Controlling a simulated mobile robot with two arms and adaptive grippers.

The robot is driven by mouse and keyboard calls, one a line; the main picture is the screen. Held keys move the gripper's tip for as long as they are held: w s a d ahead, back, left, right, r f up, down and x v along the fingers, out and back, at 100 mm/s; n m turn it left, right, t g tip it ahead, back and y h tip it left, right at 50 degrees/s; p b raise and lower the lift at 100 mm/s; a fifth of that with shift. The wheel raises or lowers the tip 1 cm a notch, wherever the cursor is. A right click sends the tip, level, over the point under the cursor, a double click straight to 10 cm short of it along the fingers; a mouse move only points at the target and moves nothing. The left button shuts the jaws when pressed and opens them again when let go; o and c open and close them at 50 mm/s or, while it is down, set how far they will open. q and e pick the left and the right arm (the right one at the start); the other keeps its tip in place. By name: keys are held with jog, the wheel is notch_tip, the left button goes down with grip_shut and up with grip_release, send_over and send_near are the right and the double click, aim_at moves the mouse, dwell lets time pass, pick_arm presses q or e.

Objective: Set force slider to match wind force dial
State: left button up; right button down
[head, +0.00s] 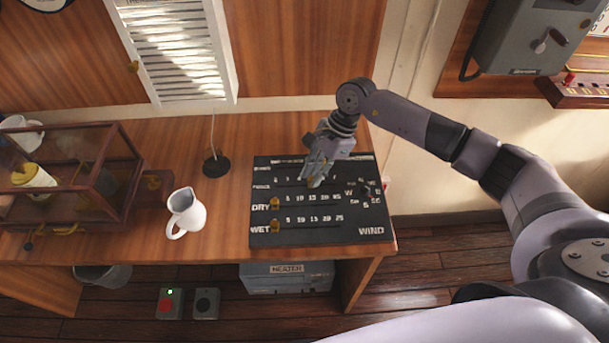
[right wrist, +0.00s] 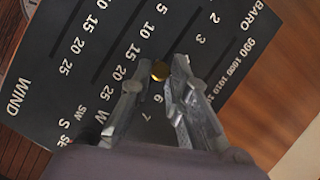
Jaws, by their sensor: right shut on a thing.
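The force slider's brass knob (right wrist: 159,70) sits in the slot of the FORCE row on the black slider board (head: 315,233). In the right wrist view it lies along the scale between the marks 3 and 6; the fingers cover the numbers there. My right gripper (head: 315,181) points down at the board, with its fingertips shut on this knob. I cannot make out a wind force dial reading; only the lower edge of a round instrument (head: 46,4) shows at the top left. My left gripper is out of view.
Brass DRY (head: 274,204) and WET (head: 276,224) knobs sit at the left of their rows. The wind direction compass marks lie right of my gripper. A white jug (head: 186,213) and a dark round stand (head: 216,165) are left of the board. A glass-sided box (head: 70,180) stands farther left.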

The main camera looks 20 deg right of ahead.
jog(key=shift+d, duration=0.1)
jog(key=c, duration=1.7)
grip_release()
jog(key=shift+o, duration=0.9)
jog(key=v, duration=1.2)
jog(key=shift+s, duration=0.1)
